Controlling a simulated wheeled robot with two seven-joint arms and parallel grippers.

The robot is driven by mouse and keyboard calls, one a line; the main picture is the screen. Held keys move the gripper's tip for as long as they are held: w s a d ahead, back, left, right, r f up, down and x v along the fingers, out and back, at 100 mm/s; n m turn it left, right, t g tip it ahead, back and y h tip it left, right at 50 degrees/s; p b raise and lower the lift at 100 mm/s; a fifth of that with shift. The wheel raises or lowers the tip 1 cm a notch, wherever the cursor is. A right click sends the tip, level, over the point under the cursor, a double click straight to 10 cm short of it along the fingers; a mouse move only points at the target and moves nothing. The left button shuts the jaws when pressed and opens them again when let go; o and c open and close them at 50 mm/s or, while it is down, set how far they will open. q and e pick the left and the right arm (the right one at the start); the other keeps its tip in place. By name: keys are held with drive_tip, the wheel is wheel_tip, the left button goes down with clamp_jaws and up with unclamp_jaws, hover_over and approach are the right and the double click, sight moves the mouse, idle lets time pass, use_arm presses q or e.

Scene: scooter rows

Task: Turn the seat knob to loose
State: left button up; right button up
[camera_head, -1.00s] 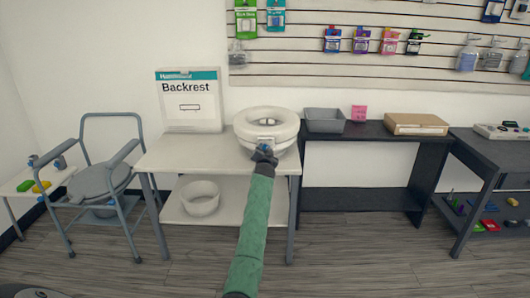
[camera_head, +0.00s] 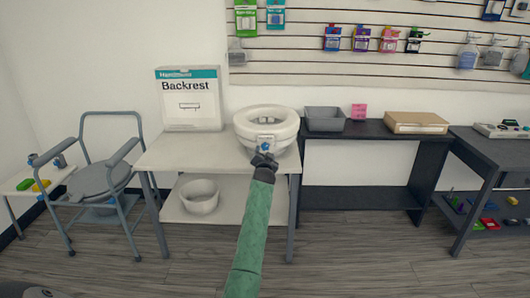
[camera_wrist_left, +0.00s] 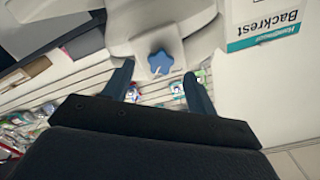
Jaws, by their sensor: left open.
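A white raised toilet seat (camera_head: 262,115) stands on the cream table. A blue star-shaped knob (camera_wrist_left: 160,63) with a pale pointer mark sits on its front bracket; it also shows small in the head view (camera_head: 265,147). My left gripper (camera_head: 264,159) is just in front of the seat. In the left wrist view the left gripper (camera_wrist_left: 159,80) is open, its two dark fingers on either side of the knob and apart from it. Nothing is between the fingertips except the view of the knob beyond. My right gripper is not in view.
A Backrest box (camera_head: 190,100) stands left of the seat on the cream table (camera_head: 165,154). A grey bin (camera_head: 324,120) is on the dark table to the right. A commode chair (camera_head: 98,180) stands at the left. A white bowl (camera_head: 200,197) sits on the lower shelf.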

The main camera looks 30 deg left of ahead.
use_arm(q)
drive_tip(key=v, duration=0.3)
drive_tip(key=shift+s+d, duration=0.1)
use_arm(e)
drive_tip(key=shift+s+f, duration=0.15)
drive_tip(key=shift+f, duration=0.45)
